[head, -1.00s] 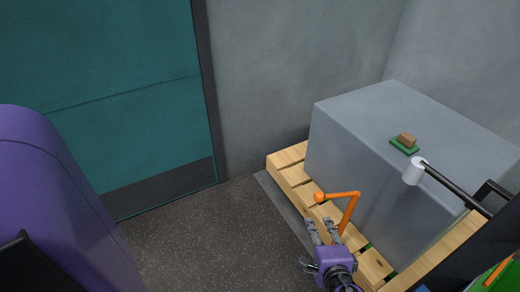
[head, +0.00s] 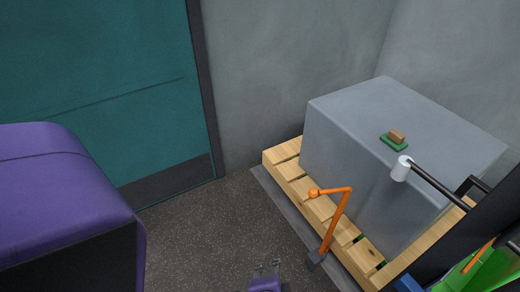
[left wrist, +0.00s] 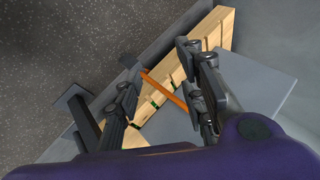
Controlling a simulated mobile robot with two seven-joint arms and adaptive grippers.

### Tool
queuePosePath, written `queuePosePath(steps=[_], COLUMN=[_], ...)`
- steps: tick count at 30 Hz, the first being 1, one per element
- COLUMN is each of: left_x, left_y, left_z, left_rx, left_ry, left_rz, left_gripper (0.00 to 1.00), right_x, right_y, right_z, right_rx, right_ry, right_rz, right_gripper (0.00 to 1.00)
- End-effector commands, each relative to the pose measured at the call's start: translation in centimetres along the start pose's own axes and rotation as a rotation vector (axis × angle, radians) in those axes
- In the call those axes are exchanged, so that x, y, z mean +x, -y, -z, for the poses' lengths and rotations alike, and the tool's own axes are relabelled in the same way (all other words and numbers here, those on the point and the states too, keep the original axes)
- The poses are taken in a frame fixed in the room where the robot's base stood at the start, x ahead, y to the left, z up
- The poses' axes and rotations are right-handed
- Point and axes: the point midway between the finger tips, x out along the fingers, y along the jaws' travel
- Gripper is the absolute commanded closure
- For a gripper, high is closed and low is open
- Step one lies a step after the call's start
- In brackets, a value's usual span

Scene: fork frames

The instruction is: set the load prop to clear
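An orange bent lever with a ball end (head: 336,219), which I take to be the load prop, stands beside the pallet. Its dark foot is near the floor and its top arm points left. In the left wrist view its orange rod (left wrist: 165,90) shows between and beyond my fingers, slanting over the pallet. My right gripper is not in view.
A large grey block (head: 400,150) sits on a wooden pallet (head: 290,177) by the wall. A brown piece on a green pad (head: 394,142) lies on top. A white cylinder on a black bar (head: 402,168) reaches over the block. The dark floor (head: 215,235) left of the pallet is clear.

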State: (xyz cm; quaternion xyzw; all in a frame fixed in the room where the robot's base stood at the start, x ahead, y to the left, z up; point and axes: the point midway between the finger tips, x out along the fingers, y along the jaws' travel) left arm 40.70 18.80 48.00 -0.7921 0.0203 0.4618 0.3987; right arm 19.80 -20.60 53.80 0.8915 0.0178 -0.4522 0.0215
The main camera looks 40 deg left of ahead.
Motion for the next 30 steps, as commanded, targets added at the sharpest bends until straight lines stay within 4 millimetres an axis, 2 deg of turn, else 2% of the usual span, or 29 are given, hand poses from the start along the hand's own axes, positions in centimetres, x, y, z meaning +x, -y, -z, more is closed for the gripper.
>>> queuePosePath(steps=[4, 9, 20, 23, 26, 29, 30], left_x=[-1.4, -2.3, -2.6, -2.5, -1.3, 1.6, 3.2], left_y=[-0.8, -1.4, -1.7, -1.8, -2.2, -1.6, -0.8], left_z=[-1.9, -3.0, -3.5, -3.5, -3.4, -4.1, -4.4], left_rx=[-0.052, -0.09, -0.103, -0.103, -0.095, -0.068, -0.054], left_ry=[-0.012, -0.023, -0.025, -0.026, -0.032, -0.039, -0.044], left_rz=[-0.049, -0.08, -0.092, -0.092, -0.088, -0.057, -0.032], left_gripper=[0.63, 0.63, 0.63, 0.73, 0.87, 1.0, 1.0], right_x=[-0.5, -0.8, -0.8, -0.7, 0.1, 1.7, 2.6], right_y=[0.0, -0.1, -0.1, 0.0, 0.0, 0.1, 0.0], right_z=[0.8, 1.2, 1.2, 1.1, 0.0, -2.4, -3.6], right_rx=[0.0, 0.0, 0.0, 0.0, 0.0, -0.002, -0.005], right_ry=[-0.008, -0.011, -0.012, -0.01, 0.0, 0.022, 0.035], right_rz=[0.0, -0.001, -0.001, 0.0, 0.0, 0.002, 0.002], right_gripper=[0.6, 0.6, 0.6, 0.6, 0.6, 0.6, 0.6])
